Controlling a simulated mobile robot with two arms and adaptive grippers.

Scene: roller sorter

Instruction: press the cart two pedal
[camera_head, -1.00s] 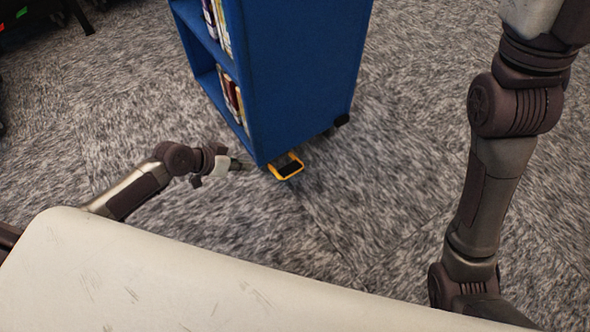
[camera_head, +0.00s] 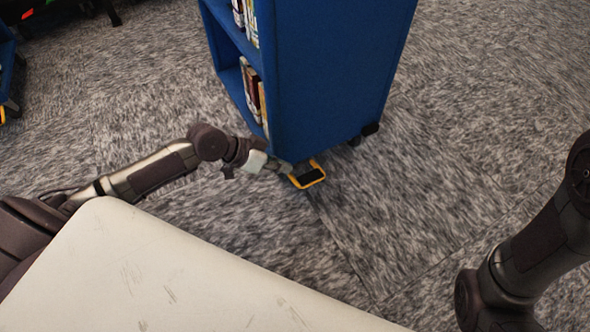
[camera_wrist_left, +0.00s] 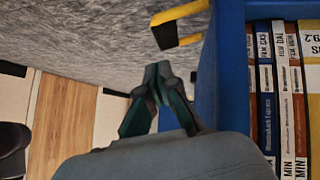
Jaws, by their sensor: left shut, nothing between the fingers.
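A blue book cart (camera_head: 325,80) stands on the carpet at the upper middle of the head view. Its yellow-framed black pedal (camera_head: 309,176) sticks out low at its near end. My left gripper (camera_head: 284,167) is shut and empty, low beside the cart's bottom corner and just left of the pedal. In the left wrist view the pedal (camera_wrist_left: 178,27) lies beyond the closed fingertips (camera_wrist_left: 158,70), with the cart's blue side (camera_wrist_left: 222,80) to their right. I cannot tell in the head view whether the fingertips touch the pedal. Of my right arm only links show, at the right edge.
Books (camera_head: 252,85) fill part of the cart's shelves. A black caster (camera_head: 371,129) sits under the cart's right corner. Another blue unit with a yellow part (camera_head: 3,115) is at the far left edge. The carpet (camera_head: 450,150) right of the cart is clear.

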